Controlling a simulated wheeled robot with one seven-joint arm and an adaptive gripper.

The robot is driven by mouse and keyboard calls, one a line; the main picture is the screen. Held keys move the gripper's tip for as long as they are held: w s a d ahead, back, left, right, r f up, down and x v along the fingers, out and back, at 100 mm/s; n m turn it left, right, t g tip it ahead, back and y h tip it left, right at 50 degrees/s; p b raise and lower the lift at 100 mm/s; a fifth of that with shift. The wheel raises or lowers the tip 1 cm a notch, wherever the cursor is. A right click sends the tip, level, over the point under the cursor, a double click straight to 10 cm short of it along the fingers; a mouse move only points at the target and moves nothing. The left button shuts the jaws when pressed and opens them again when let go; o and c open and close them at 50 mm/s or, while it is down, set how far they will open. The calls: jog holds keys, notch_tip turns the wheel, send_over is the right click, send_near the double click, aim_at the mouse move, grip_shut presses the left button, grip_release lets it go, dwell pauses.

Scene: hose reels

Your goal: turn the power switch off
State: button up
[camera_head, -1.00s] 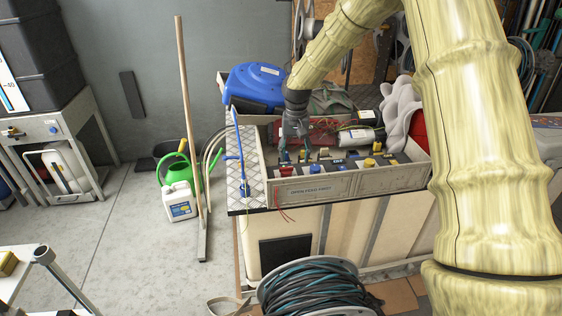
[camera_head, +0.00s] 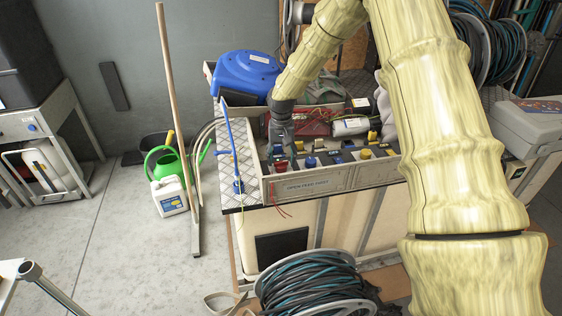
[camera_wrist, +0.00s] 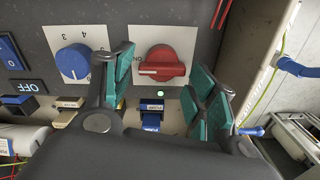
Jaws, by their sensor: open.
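The red rotary switch (camera_wrist: 165,68) sits on a white plate in the wrist view. In the head view my gripper (camera_head: 277,152) is over the left end of the grey control box (camera_head: 325,182), just above the red switch (camera_head: 281,168).
A blue dial (camera_wrist: 74,61) and a blue rocker switch (camera_wrist: 11,52) are left of the red switch. A blue upright pipe (camera_head: 234,150) stands left of the box. A blue reel (camera_head: 247,75) lies behind it. A cable reel (camera_head: 315,285) stands in front.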

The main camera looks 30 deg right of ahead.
aim_at(281, 166)
jog(key=shift+f, duration=1.25)
jog(key=c, duration=0.8)
